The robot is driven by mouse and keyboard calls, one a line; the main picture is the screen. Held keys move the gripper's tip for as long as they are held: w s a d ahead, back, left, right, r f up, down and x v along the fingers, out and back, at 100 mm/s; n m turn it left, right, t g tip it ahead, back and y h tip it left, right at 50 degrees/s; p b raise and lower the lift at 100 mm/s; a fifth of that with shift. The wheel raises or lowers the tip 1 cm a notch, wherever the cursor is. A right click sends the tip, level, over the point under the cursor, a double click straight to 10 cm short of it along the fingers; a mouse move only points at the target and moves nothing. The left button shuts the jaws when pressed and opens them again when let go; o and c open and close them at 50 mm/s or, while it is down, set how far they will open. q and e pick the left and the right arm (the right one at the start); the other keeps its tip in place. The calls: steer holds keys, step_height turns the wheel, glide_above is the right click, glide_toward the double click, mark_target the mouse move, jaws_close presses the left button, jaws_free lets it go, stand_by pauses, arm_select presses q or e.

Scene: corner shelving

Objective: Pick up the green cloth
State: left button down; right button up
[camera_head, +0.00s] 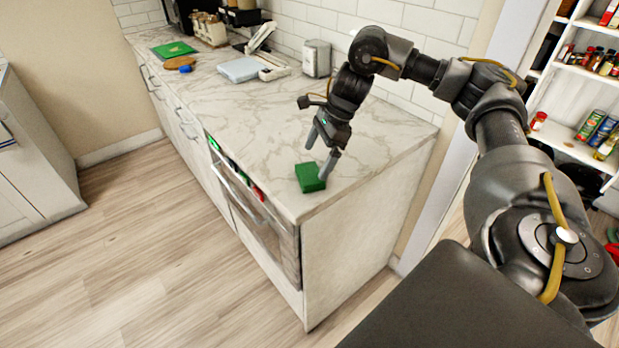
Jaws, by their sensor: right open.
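A green cloth (310,178), folded into a small block, lies on the marble countertop (250,125) near its front right corner. My right gripper (318,158) is open and points down, with its fingertips just above and beside the cloth's far edge. One finger is close to the cloth's right side; I cannot tell whether it touches. Nothing shows between the fingers. My left gripper is not in view.
A green board (173,49), a brown round item (180,62), a blue item (185,69), a pale blue tray (239,69) and a metal dispenser (316,58) stand farther back. The counter around the cloth is clear. Shelves with jars and cans (590,125) are at right.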

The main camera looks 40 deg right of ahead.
mark_target(311, 172)
steer(key=shift+s+a+f, duration=0.1)
steer(key=shift+f, duration=0.2)
steer(key=p+x, duration=0.1)
steer(key=x, duration=0.3)
steer(key=shift+f+p, duration=0.25)
steer(key=shift+p, duration=0.05)
steer(key=c, duration=0.9)
steer(key=shift+r, duration=0.1)
